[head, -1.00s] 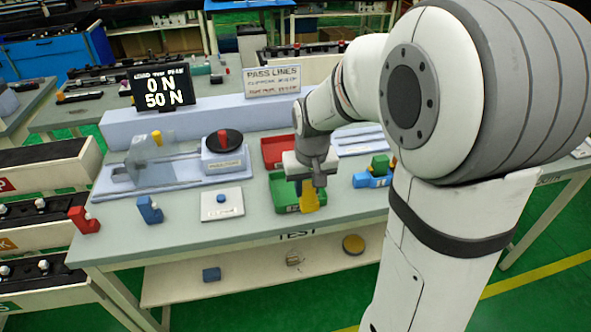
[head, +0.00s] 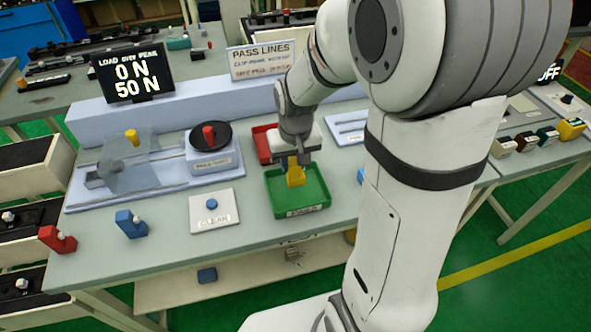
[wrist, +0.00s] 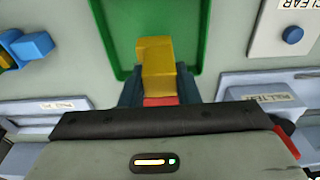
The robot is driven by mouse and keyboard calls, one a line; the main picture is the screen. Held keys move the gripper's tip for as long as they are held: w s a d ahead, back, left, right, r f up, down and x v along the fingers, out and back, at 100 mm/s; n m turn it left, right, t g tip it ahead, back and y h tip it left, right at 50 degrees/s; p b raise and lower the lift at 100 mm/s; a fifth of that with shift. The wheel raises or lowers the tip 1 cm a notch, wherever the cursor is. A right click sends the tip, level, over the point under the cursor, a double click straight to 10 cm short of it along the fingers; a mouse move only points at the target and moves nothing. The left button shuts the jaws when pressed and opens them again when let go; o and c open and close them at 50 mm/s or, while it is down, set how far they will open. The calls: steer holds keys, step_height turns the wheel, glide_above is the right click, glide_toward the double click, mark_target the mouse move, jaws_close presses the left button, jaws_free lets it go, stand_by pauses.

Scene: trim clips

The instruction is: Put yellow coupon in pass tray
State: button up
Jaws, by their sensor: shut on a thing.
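The yellow coupon (head: 295,174) is held in my gripper (head: 294,160), which is shut on it. In the head view the coupon is over the green tray (head: 312,196), towards its back left. The wrist view shows the coupon (wrist: 157,65) between my gripper's fingers (wrist: 158,92), with the green tray (wrist: 112,40) behind it. A small red part shows between the fingers in the wrist view. I cannot tell whether the coupon touches the tray floor. The label on the tray's front is too small to read.
A red tray (head: 262,146) sits just behind the green one. A white plate with a blue button (head: 211,204) is to the left. Blue (head: 131,224) and red (head: 57,240) clips stand at the left front. A blue block (wrist: 33,46) is beside the tray.

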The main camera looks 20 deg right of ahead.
mark_target(294, 173)
steer(key=shift+s+f, duration=0.1)
steer(key=shift+f, duration=1.65)
steer(key=shift+f, duration=0.1)
steer(key=o, duration=1)
steer(key=shift+c, duration=0.2)
step_height(294, 173, up, 11)
steer(key=s, duration=0.1)
steer(key=s+d+r+t, duration=0.1)
steer(key=s+r, duration=0.2)
steer(key=s, duration=1)
steer(key=shift+s+r+t, duration=0.15)
steer(key=shift+s+t, duration=0.05)
steer(key=shift+t, duration=0.1)
